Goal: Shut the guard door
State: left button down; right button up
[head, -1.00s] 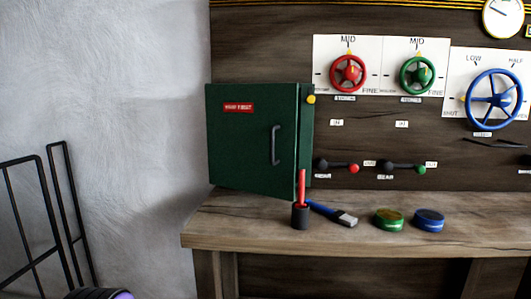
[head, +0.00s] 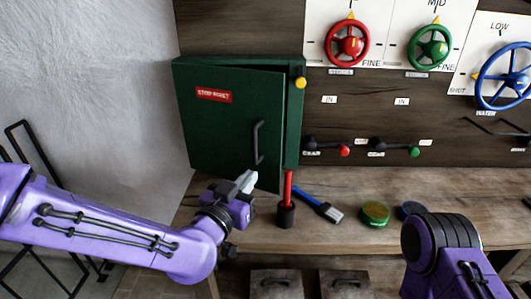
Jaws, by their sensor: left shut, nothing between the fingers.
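The green guard door (head: 225,125) is on the green box at the left of the panel. It carries a red label (head: 213,95) and a dark upright handle (head: 258,142). It stands slightly ajar: its right edge is out in front of the box frame (head: 297,120), beside a yellow knob (head: 300,83). My left gripper (head: 247,181) is shut and empty, in front of the door's lower part and below the handle. I cannot tell whether it touches the door. Part of my right arm shows at the lower right; its gripper is out of view.
Handwheels and levers line the panel. A black rack (head: 18,140) is at the left.

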aim_at(271, 152)
pick_arm(q)
jog(key=p+x, duration=0.2)
jog(key=x, duration=0.8)
jog(key=shift+f, duration=0.1)
